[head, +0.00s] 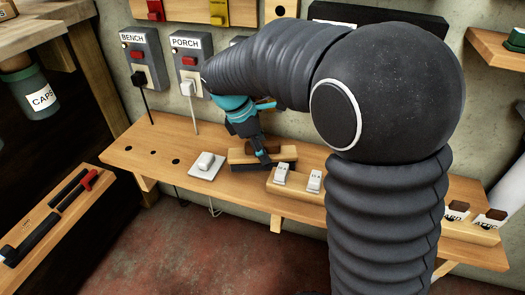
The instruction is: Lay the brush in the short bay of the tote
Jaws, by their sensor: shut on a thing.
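The brush (286,154) has a pale wooden back and dark bristles on its underside. My gripper (261,157), teal and dark, points down and is shut on the middle of the brush. I cannot tell whether the bristles touch the shelf or hang just above it. A long wooden tray (70,236), which looks like the tote, is at the lower left. It holds dark tools and a red-handled one (88,180). Its separate bays are hard to make out.
The wooden shelf (150,165) has several dark holes at its left. A white switch plate (206,166) lies left of the brush, and a wooden block with white switches (297,187) is right. Cords hang from the BENCH (133,53) and PORCH (186,57) boxes.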

